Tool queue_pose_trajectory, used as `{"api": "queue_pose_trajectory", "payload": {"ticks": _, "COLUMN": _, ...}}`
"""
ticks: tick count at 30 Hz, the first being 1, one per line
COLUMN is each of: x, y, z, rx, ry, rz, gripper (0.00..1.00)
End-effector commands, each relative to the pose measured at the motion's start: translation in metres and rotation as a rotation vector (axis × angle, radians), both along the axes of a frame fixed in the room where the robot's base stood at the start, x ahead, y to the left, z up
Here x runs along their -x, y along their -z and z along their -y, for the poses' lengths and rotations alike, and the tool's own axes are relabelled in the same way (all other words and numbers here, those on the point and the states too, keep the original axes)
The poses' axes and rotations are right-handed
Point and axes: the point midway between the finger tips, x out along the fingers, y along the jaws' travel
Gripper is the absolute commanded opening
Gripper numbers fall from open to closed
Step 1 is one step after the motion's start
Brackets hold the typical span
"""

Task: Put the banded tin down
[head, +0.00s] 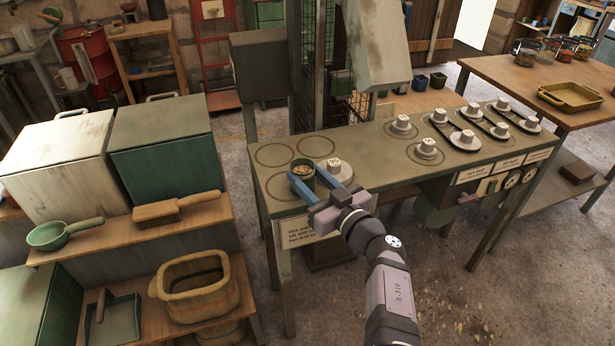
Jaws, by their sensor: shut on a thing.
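The banded tin (302,171) is a small dark green open cup with something tan inside. It is between the blue fingers of my gripper (303,178), which is shut on it. The tin is upright at the left end of the green bench (375,150), just left of a pale pulley. Its base is partly hidden by the near finger, so I cannot tell whether it touches the bench top. Dark ring marks (275,154) are painted on the bench behind and left of the tin.
Several pale pulleys (428,148) stand along the bench to the right, some joined by dark belts. A grey machine housing (375,50) rises behind the bench. The ringed spots beyond the tin are clear.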

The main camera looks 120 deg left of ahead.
Motion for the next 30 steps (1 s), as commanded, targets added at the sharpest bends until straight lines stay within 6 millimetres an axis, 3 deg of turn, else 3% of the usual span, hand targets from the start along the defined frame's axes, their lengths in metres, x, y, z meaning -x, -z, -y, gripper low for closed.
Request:
{"api": "queue_pose_trajectory", "payload": {"ticks": 4, "x": 0.0, "y": 0.002, "z": 0.0, "rx": -0.001, "ry": 0.0, "rz": -0.001, "gripper": 0.09}}
{"api": "queue_pose_trajectory", "payload": {"ticks": 5, "x": 0.0, "y": 0.003, "z": 0.0, "rx": -0.001, "ry": 0.0, "rz": -0.001, "gripper": 0.42}}
{"api": "queue_pose_trajectory", "payload": {"ticks": 7, "x": 0.0, "y": 0.002, "z": 0.0, "rx": 0.0, "ry": 0.0, "rz": 0.0, "gripper": 0.56}}
{"api": "queue_pose_trajectory", "payload": {"ticks": 20, "x": 0.0, "y": -0.001, "z": 0.0, "rx": 0.0, "ry": 0.0, "rz": 0.0, "gripper": 0.56}}
{"api": "queue_pose_trajectory", "payload": {"ticks": 30, "x": -0.012, "y": -0.001, "z": 0.005, "rx": 0.003, "ry": -0.002, "rz": 0.001, "gripper": 0.56}}
